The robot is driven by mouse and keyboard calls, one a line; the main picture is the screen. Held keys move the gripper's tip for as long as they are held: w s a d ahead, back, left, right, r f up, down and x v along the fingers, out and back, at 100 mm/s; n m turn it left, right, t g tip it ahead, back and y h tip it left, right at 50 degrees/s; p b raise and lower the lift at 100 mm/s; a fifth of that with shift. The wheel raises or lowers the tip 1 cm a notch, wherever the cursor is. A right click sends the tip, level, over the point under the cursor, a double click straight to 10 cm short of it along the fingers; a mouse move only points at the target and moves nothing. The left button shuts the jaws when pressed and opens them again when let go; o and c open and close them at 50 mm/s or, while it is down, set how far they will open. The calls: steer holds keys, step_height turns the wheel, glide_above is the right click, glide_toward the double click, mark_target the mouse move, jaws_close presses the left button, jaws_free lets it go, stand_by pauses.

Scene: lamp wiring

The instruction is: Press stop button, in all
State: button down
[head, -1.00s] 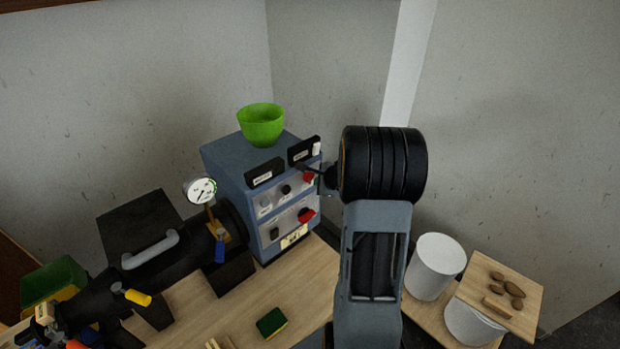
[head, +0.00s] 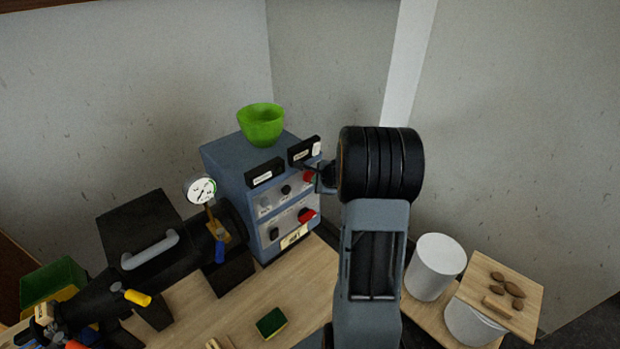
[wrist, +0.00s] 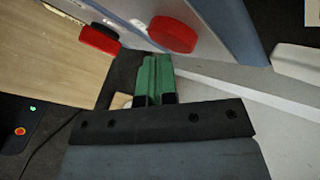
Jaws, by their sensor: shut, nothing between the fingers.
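A blue-grey control box (head: 228,160) stands on the bench with labelled panels on its front. An upper red button (head: 308,177) is partly hidden by my gripper in the head view; in the wrist view it is a large round red button (wrist: 172,34). A lower red part (head: 306,215) also shows in the wrist view as a red and black piece (wrist: 100,38). The labels are too small to read. My gripper (wrist: 155,80), with green fingers, is shut and empty. Its tips sit just below the round button in the wrist picture; I cannot tell whether they touch it.
A green bowl (head: 261,124) sits on top of the box. A pressure gauge (head: 200,190) and dark machine (head: 150,245) stand to its left. A green and yellow sponge (head: 271,322) lies on the bench (head: 245,300). A white cylinder (head: 435,268) stands at right.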

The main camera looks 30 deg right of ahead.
steer(key=shift+w+a, duration=0.1)
steer(key=shift+w, duration=0.3)
steer(key=shift+w+r, duration=0.15)
steer(key=shift+w, duration=0.15)
stand_by(1.0)
steer(key=shift+s, duration=0.1)
steer(key=shift+s+b, duration=0.45)
steer(key=shift+s, duration=0.4)
steer(key=shift+s+f, duration=0.1)
steer(key=shift+f, duration=0.1)
steer(key=shift+s+d+b, duration=0.2)
steer(key=shift+s+b, duration=0.1)
steer(key=shift+s, duration=0.5)
steer(key=shift+s+d+b, duration=0.15)
steer(key=shift+s+b, duration=0.1)
steer(key=shift+s, duration=0.55)
steer(key=shift+s+d+b, duration=0.2)
steer(key=shift+s+b, duration=0.1)
steer(key=shift+s, duration=0.5)
